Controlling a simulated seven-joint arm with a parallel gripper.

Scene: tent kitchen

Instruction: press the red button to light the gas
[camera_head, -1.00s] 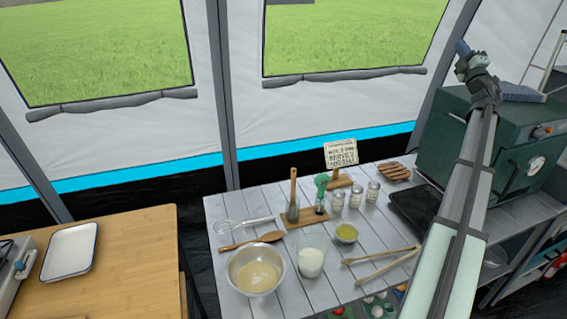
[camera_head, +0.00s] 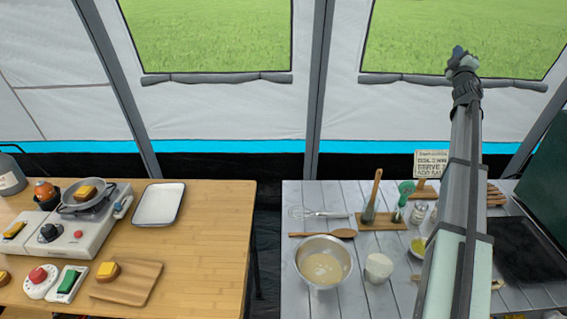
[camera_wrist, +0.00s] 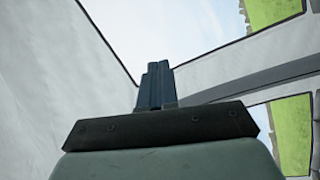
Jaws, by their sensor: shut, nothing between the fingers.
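A white gas stove (camera_head: 70,230) stands on the wooden table at the left in the head view. Its front has a black knob (camera_head: 50,232) and a small red button (camera_head: 78,234). In front of the stove is a larger red domed button (camera_head: 38,275) on a round white base, beside a green switch (camera_head: 67,281) on a white base. My gripper (camera_head: 459,50) is raised high at the right, far from the stove and the buttons. In the wrist view its fingers (camera_wrist: 155,85) are together and empty, pointing at the tent wall and roof.
A pan (camera_head: 84,197) with a yellow-topped piece sits on the stove. A white tray (camera_head: 159,204) and a wooden board (camera_head: 126,283) are nearby on the wooden table (camera_head: 205,245). The grey table at the right holds a metal bowl (camera_head: 323,261), a glass and utensils below my arm.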

